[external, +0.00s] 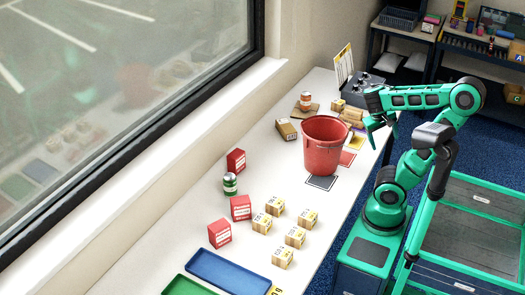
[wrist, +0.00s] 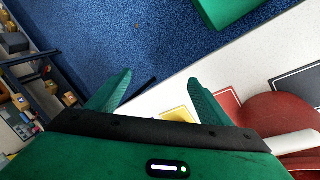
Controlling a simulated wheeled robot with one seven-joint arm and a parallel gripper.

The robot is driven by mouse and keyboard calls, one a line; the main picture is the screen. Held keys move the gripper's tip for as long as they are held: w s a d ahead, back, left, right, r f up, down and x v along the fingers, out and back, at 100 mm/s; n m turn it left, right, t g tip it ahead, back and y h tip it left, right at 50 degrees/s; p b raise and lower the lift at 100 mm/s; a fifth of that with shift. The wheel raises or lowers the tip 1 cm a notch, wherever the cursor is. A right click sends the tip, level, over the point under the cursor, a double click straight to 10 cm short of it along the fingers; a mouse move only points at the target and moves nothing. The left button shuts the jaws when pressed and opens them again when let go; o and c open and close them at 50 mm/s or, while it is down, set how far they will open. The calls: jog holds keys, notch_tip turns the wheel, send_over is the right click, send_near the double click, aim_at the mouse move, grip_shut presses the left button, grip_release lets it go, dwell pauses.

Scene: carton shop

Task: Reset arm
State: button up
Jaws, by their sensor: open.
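My gripper (external: 378,124) is raised above the right edge of the white table, just to the right of the red bucket. It is open and empty. In the wrist view my gripper (wrist: 155,85) shows its two green fingers spread apart, with blue floor and the table's edge beyond them. The red bucket (external: 320,150) stands upright on the table; part of it also shows in the wrist view (wrist: 270,118). My arm is bent, with its elbow high to the right of the gripper.
The white table (external: 165,252) holds several small cartons (external: 294,237), red boxes (external: 240,208), a green can (external: 230,184), a blue tray (external: 228,272) and a green tray (external: 187,286). A window lies along the left. A green-framed cart (external: 480,184) stands at right. Shelves are at the back.

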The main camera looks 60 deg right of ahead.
jog(key=w+a+f+n+t+y, duration=0.2)
jog(key=w+a+f+n+y, duration=0.1)
jog(key=a, duration=0.8)
jog(key=shift+w+t+y, duration=0.3)
jog(key=shift+w+y, duration=0.3)
jog(key=shift+w, duration=0.75)
jog(key=shift+f, duration=0.1)
jog(key=shift+w+f, duration=0.25)
jog(key=shift+w, duration=0.35)
jog(key=shift+o, duration=0.6)
